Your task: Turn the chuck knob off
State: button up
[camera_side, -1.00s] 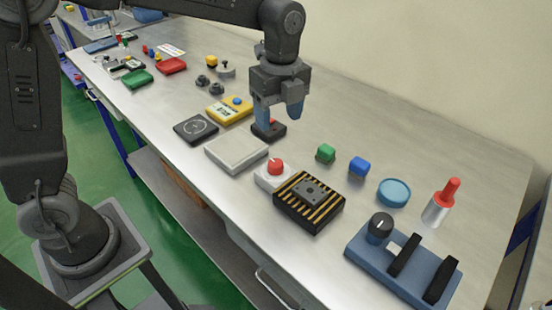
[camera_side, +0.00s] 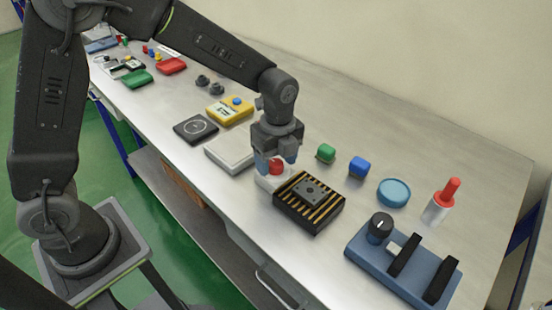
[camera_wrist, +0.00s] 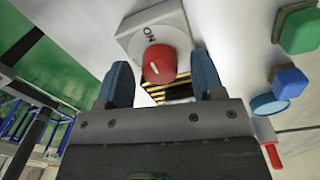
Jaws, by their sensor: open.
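The chuck knob is a red knob (camera_side: 277,168) on a white base (camera_side: 268,184), beside a black and yellow striped chuck (camera_side: 291,208) that carries a grey plate (camera_side: 311,192). In the wrist view the red knob (camera_wrist: 160,64) shows a pale mark on its upper left, and the word ON is printed on the white base (camera_wrist: 135,45) beyond it. My gripper (camera_side: 276,163) is open and low over the knob. In the wrist view the two blue fingers of my gripper (camera_wrist: 162,78) stand either side of the knob, with visible gaps. Contact cannot be told.
A green block (camera_side: 326,153), a blue block (camera_side: 359,166) and a round blue lid (camera_side: 393,193) lie right of the chuck. A blue fixture (camera_side: 372,262) with a dark knob stands at the front right. A pale pad (camera_side: 230,152) and a yellow meter (camera_side: 228,110) lie left.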

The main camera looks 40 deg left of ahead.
jog(key=shift+c, duration=0.4)
jog(key=c, duration=0.8)
jog(key=shift+c, duration=0.2)
jog(key=shift+n, duration=0.4)
jog(key=n, duration=0.3)
jog(key=shift+n, duration=0.4)
jog(key=n, duration=0.4)
jog(key=shift+n, duration=0.3)
jog(key=n, duration=0.8)
jog(key=shift+n, duration=0.3)
